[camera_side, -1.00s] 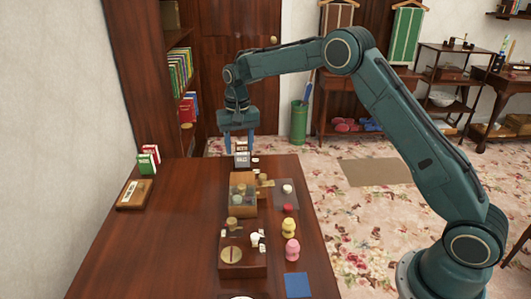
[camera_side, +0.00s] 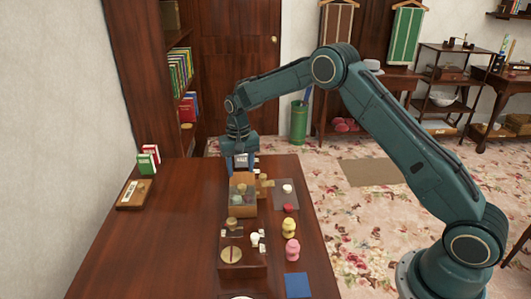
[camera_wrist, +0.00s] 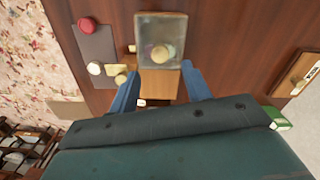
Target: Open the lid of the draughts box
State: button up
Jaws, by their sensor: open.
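A light wooden box with a glass-panelled top and a round brass-coloured knob (camera_side: 238,187) stands on the table; I take it for the draughts box. In the wrist view its glass lid (camera_wrist: 148,22) lies flat over it, with coloured pieces dimly seen through the glass. My gripper (camera_side: 240,172) is open, low at the far end of this box, pointing down. Its blue fingers (camera_wrist: 161,72) show empty in the wrist view, one on each side of the box's far end, with the knob beyond their tips. Whether they touch the box cannot be told.
A pale pack (camera_side: 241,161) stands by the gripper. A darker box (camera_side: 258,271) with small items is nearer the camera. The table's left side is mostly clear.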

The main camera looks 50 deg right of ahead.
aim_at(242, 186)
jog(key=shift+f, duration=3.05)
grip_shut()
